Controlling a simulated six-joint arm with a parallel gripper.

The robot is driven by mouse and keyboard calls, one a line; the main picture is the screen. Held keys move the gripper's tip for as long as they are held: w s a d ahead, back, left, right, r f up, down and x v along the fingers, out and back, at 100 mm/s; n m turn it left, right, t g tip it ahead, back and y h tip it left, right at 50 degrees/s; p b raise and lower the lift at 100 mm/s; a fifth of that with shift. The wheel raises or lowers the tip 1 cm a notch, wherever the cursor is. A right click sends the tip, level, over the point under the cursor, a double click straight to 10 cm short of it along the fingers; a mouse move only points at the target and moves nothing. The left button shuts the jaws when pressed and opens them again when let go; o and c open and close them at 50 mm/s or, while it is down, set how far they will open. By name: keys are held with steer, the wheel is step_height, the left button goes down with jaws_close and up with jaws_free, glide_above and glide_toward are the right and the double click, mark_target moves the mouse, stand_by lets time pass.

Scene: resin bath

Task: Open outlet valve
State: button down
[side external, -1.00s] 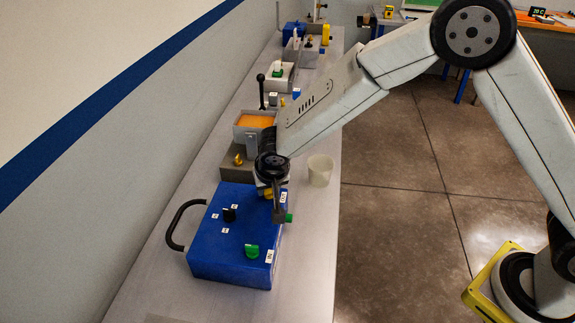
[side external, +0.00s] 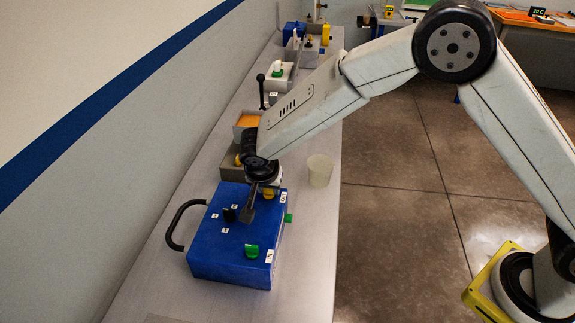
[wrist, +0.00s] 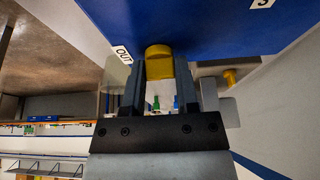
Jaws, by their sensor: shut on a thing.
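The blue box (side external: 229,252) lies on the bench with knobs on its top. Its yellow knob (side external: 268,194) is at the far right corner, partly hidden by my gripper in the side view. In the wrist view the yellow knob (wrist: 159,63) sits between my fingers, beside a white OUT label (wrist: 122,55). My gripper (wrist: 159,80) is shut on this knob, with one finger on each side. In the side view my gripper (side external: 257,203) reaches down from behind, and one finger slants over the box top near the black knob (side external: 230,215).
A green knob (side external: 252,250) is on the box's near part, and a green fitting (side external: 288,217) is on its right side. A black handle (side external: 178,226) is at its left. A pale cup (side external: 320,170) stands to the right. An orange-filled bath (side external: 247,121) stands behind.

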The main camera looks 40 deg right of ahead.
mark_target(271, 206)
steer(key=shift+c, duration=1.8)
jaws_free()
steer(key=v, duration=0.7)
steer(key=shift+r, duration=0.4)
steer(key=shift+s, duration=0.1)
steer(key=s+d+f+n+y, duration=0.1)
steer(key=s+d+n+y, duration=0.2)
steer(key=s+d+n, duration=0.6)
steer(key=s+d, duration=1)
steer(key=shift+d+g, duration=0.3)
